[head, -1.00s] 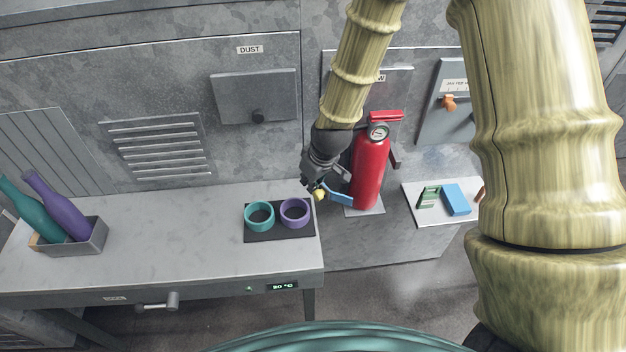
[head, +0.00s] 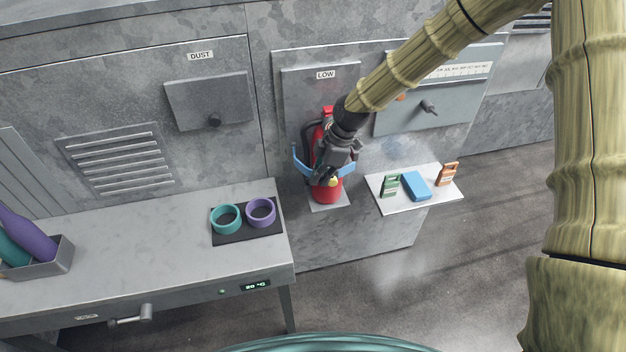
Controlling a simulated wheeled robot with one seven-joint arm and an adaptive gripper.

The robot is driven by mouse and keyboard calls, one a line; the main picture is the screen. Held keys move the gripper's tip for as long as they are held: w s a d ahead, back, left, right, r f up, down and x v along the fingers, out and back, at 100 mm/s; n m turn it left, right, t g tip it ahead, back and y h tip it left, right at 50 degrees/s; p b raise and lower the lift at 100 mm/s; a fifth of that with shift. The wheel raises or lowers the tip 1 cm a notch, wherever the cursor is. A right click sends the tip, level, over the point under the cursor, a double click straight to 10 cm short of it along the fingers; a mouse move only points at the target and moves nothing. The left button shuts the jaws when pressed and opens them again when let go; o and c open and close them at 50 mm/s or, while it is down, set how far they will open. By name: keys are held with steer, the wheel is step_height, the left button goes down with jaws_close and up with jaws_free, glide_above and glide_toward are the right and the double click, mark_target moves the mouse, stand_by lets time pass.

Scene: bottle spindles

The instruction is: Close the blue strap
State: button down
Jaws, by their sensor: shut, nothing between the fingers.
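The blue strap (head: 301,167) shows on both sides of the red fire extinguisher (head: 326,190). Its left piece sticks out and up, away from the cylinder. Its right piece runs beside my gripper. The middle of the strap is hidden behind my gripper, so I cannot tell whether its ends meet. My gripper (head: 333,178) is shut with nothing in it, in front of the extinguisher and between the two visible blue pieces. A small yellow round part shows at its fingertips. The extinguisher stands upright against the wall panel; my gripper and wrist cover much of it.
A white shelf (head: 385,204) to the right holds a green item (head: 390,185), a blue block (head: 416,186) and an orange item (head: 447,174). A lever box (head: 400,122) is behind my arm.

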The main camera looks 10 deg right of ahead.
steer(key=shift+w+d, duration=0.25)
steer(key=shift+d, duration=0.25)
steer(key=shift+w+d, duration=0.25)
steer(key=shift+d, duration=0.25)
steer(key=shift+d, duration=0.1)
steer(key=a, duration=0.4)
steer(key=b+v, duration=0.3)
steer(key=v, duration=0.6)
steer(key=shift+r+b, duration=0.15)
steer(key=shift+b, duration=0.2)
